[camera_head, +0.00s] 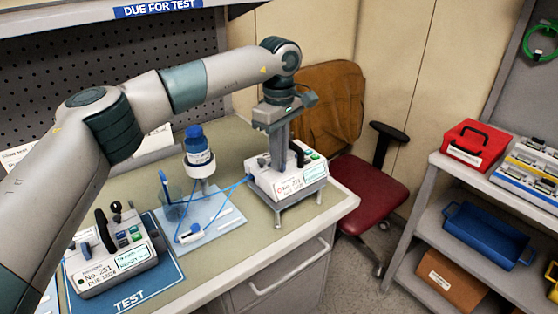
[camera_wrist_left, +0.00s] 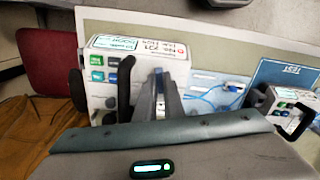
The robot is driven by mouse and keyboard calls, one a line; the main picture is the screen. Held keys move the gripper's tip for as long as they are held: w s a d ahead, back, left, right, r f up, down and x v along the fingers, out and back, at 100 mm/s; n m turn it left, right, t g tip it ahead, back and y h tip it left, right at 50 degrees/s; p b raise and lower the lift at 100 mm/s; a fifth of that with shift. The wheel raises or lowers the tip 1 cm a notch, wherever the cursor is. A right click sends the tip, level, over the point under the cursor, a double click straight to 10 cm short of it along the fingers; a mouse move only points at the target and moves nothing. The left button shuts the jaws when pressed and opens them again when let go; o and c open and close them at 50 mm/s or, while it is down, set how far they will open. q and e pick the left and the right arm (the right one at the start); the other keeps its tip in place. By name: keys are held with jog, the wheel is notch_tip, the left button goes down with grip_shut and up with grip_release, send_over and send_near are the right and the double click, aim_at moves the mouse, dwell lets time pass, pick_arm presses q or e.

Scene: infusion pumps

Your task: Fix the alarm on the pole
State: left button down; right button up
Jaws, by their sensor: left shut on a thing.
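A white pump (camera_head: 285,178) with a red ring on its label, a green-lit screen and green buttons sits on a small legged stand at the bench's right corner. It shows in the left wrist view (camera_wrist_left: 150,55) with two dark handles. My left gripper (camera_head: 280,148) is above this pump, fingers pointing down and closed on a dark upright part on its top, mostly hidden between the fingers (camera_wrist_left: 163,95). A second pump (camera_head: 110,255), No. 251, stands on a blue TEST mat (camera_head: 165,272). A blue-capped bottle (camera_head: 198,150) sits on a short post. My right gripper is out of view.
A pale blue board (camera_head: 215,215) carries thin blue tubing reaching the right pump, beside a clear cup (camera_head: 172,205) with a blue stick. A red chair (camera_head: 370,190) with a brown jacket stands beyond the bench. A shelf at right holds a red case (camera_head: 475,140) and blue tray (camera_head: 488,235).

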pick_arm(q)
jog(key=shift+w+r+m, duration=0.1)
jog(key=shift+m, duration=1.6)
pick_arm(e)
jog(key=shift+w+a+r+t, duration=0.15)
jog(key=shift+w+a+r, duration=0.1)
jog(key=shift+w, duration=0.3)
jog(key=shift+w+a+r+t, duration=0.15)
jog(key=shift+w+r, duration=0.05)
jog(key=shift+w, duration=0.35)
pick_arm(q)
jog(key=c, duration=1.9)
grip_release()
jog(key=shift+o, duration=0.2)
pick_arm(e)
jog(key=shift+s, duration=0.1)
